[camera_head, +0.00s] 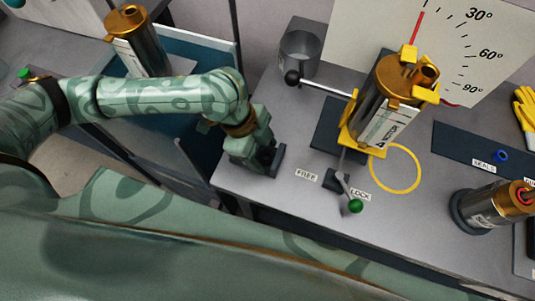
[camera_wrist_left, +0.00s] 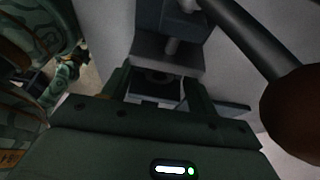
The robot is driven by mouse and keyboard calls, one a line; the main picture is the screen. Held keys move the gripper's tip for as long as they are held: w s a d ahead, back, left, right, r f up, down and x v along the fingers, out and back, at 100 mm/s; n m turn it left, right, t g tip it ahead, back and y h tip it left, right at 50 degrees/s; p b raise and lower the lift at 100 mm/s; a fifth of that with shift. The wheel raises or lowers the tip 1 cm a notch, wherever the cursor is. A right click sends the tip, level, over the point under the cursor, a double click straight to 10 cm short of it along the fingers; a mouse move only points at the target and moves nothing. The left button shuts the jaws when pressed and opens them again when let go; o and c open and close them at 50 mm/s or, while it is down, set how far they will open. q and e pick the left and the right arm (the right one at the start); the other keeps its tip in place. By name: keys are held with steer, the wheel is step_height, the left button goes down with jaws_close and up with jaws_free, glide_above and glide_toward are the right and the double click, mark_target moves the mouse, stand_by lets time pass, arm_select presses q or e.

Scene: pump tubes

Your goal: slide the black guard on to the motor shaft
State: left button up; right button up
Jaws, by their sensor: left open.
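A copper-topped motor unit (camera_head: 390,90) with a metal body sits tilted in a yellow cradle (camera_head: 347,135) on the bench. I cannot pick out its shaft or the black guard for certain. My left gripper (camera_head: 268,165) is low at the bench's left edge, left of the cradle and apart from it. In the left wrist view its two dark fingers (camera_wrist_left: 158,95) are spread. A grey block with a short cylinder (camera_wrist_left: 171,46) shows beyond them; I cannot tell what it is. My right gripper is not in view.
A lever with a black knob (camera_head: 292,77) sticks out left of the cradle. A green-knobbed lever (camera_head: 354,206) stands between the FREE and LOCK labels. A grey cup (camera_head: 300,52) stands behind. Another copper-topped unit (camera_head: 490,207) is at right. A yellow ring (camera_head: 416,180) lies flat.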

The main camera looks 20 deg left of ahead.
arm_select(q)
steer(key=c, duration=1)
steer(key=shift+r, duration=0.1)
steer(key=shift+c, duration=0.2)
steer(key=shift+r, duration=0.1)
